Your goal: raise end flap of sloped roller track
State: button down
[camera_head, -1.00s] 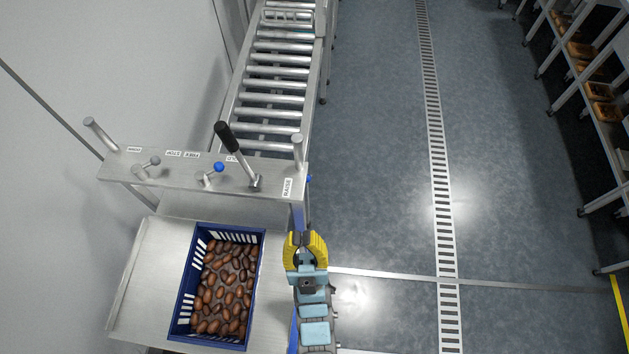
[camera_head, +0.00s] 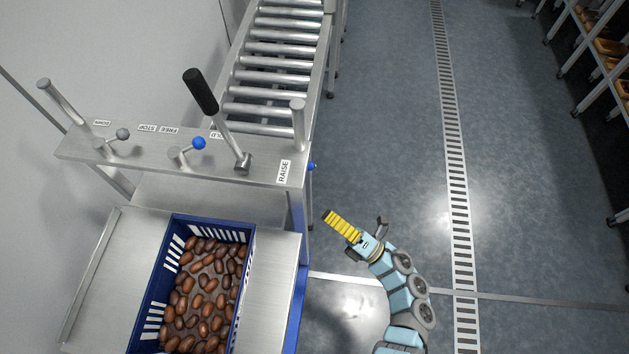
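The sloped roller track (camera_head: 279,62) runs away behind a metal control panel (camera_head: 225,168). A lever with a black grip (camera_head: 201,91) stands on the panel, its pivot between a partly hidden label and the "RAISE" label (camera_head: 284,171); its grip leans up and left. I cannot make out the end flap for certain; the panel hides the track's near end. My gripper (camera_head: 343,225) is right of the panel's right end, over the floor, apart from the lever. Its yellow finger points up-left. It touches nothing visible, and its opening cannot be judged.
A blue crate of dates (camera_head: 249,254) stands on the metal table (camera_head: 95,270). The panel also carries a grey knob (camera_head: 123,134), a blue knob (camera_head: 198,143) and end posts (camera_head: 298,125). Shelving (camera_head: 603,80) stands far right. The floor between is clear.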

jog(key=d+f+n+h, duration=0.1)
jog(key=d+f+h, duration=0.1)
jog(key=d, duration=0.3)
jog(key=w+d+x, duration=0.1)
jog(key=w+x, duration=0.1)
jog(key=x, duration=1.1)
jog(key=shift+w+d+r, duration=0.15)
jog(key=shift+w+r, duration=0.05)
jog(key=shift+r, duration=0.1)
